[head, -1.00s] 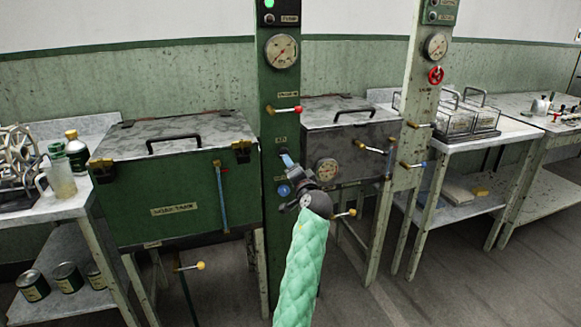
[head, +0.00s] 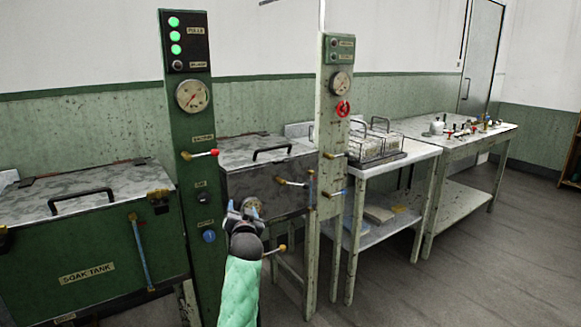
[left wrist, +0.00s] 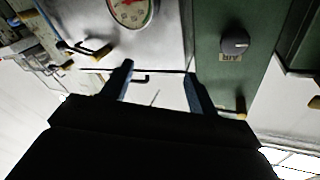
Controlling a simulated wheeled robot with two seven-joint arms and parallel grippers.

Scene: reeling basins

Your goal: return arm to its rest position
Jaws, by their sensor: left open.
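My left gripper (head: 243,206) is at the lower middle of the head view, at the end of an arm in a pale green quilted sleeve. It is in front of the grey tank (head: 268,175) and right of the green control column (head: 190,120). In the left wrist view its two bluish fingers (left wrist: 160,82) stand apart with nothing between them. Beyond them are the grey tank's gauge (left wrist: 132,10) and a dark knob (left wrist: 235,41) labelled AIR on the green column. My right gripper is not in view.
A green soak tank (head: 85,235) stands at the left. A pale column (head: 333,150) with a red handwheel (head: 343,108) stands right of the grey tank. Lever handles (head: 290,182) stick out nearby. Tables (head: 450,140) are further right. The floor (head: 480,260) at the right is clear.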

